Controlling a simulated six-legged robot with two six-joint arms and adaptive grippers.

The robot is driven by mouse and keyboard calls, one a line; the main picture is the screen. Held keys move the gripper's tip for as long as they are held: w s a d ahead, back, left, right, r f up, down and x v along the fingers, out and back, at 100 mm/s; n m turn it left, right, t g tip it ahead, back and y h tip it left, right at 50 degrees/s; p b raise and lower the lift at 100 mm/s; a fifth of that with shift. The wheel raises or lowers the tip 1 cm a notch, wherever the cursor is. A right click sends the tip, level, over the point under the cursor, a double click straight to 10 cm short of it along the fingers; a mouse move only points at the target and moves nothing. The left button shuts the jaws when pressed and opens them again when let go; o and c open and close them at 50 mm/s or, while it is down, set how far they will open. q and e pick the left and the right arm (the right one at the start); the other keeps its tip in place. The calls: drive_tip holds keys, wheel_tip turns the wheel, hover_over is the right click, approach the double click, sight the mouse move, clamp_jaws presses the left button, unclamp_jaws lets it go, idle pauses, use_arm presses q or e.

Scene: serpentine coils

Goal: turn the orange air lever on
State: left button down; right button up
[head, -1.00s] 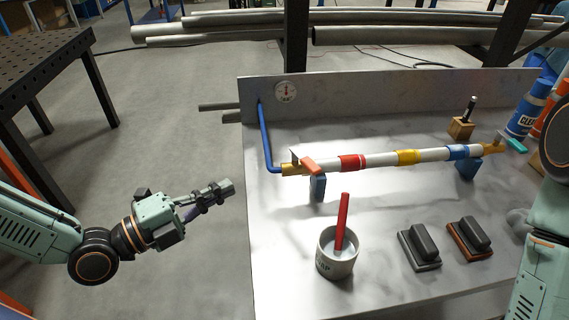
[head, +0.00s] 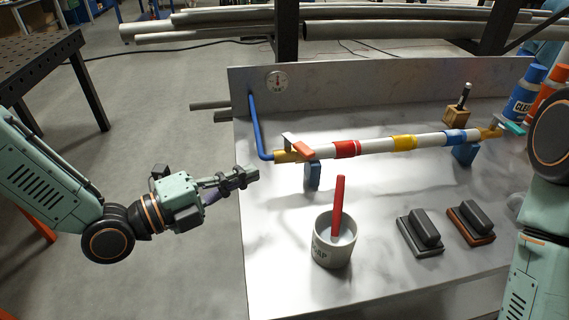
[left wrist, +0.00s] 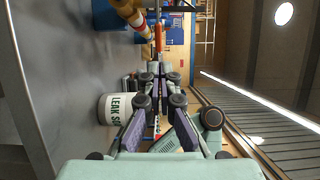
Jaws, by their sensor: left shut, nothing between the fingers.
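The orange air lever (head: 303,150) sits at the left end of the banded pipe (head: 375,147), by its brass fitting, in the head view. It also shows in the left wrist view (left wrist: 158,38), just beyond my fingertips. My left gripper (head: 252,174) is shut and empty, at the left edge of the bench, to the left of and a little below the lever and apart from it. In the left wrist view the fingertips (left wrist: 160,72) are together. The right arm shows at the right edge of the head view, but its gripper is out of sight.
A grey cup (head: 322,255) with a red stick stands in front of the pipe. Two dark blocks (head: 420,240) lie to its right. Blue posts (head: 312,177) hold the pipe.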

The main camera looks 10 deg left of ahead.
sight(300, 152)
use_arm(q)
drive_tip(key=shift+b+x, duration=1.1)
drive_tip(key=shift+x, duration=2.6)
drive_tip(key=shift+w+d, duration=0.35)
drive_tip(key=shift+w, duration=0.1)
drive_tip(key=shift+w+d+f, duration=0.15)
drive_tip(key=shift+w+d, duration=0.05)
drive_tip(key=shift+w, duration=0.1)
drive_tip(key=shift+s, duration=0.1)
